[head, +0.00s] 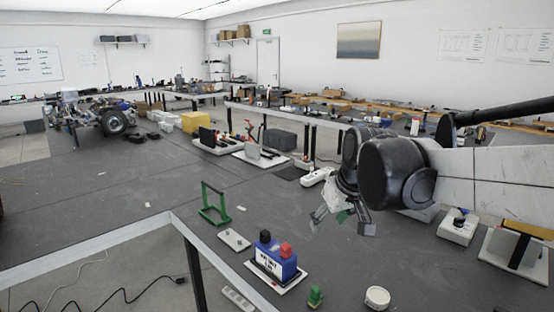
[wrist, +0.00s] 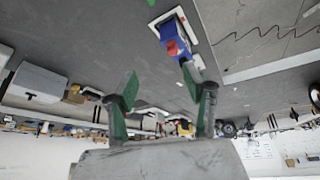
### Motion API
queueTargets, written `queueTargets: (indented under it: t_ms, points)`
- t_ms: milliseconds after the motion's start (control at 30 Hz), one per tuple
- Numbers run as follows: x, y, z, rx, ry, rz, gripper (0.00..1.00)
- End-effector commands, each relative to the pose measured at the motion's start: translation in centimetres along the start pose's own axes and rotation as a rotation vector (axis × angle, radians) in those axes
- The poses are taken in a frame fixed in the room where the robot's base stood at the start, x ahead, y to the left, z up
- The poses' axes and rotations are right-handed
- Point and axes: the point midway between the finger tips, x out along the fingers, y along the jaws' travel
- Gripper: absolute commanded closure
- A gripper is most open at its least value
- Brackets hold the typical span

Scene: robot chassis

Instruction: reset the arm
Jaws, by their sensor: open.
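My gripper (head: 342,222) hangs at the end of my arm on the right side of the head view, above the dark table. Its fingers are spread apart and nothing is between them. In the wrist view, my gripper (wrist: 162,92) shows two green fingers with a wide gap and the picture looks upside down. A blue battery (head: 275,258) with a red and a black cap stands on a white tray at the front, lower left of my gripper and apart from it. The battery also shows in the wrist view (wrist: 174,38), beyond the right finger's tip.
A green frame (head: 215,205), a grey plate (head: 234,240), a small green part (head: 315,296) and a white round container (head: 377,297) stand near the battery. White holders (head: 459,226) stand under my arm at right. The dark surface left of the green frame is mostly clear.

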Motion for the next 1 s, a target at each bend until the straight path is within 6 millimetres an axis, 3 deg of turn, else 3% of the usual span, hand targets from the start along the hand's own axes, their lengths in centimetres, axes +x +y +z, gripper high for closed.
queueTargets:
  t_ms: [300, 700, 833, 1000]
  points:
    - [-4.1, 0.2, 9.2, 0.127, 0.043, 0.068, 0.54]
    - [-5.5, -0.4, 20.3, 0.274, 0.104, 0.141, 0.54]
    - [-5.3, -0.5, 22.5, 0.305, 0.117, 0.156, 0.54]
    - [-5.1, -0.6, 23.7, 0.322, 0.125, 0.165, 0.54]
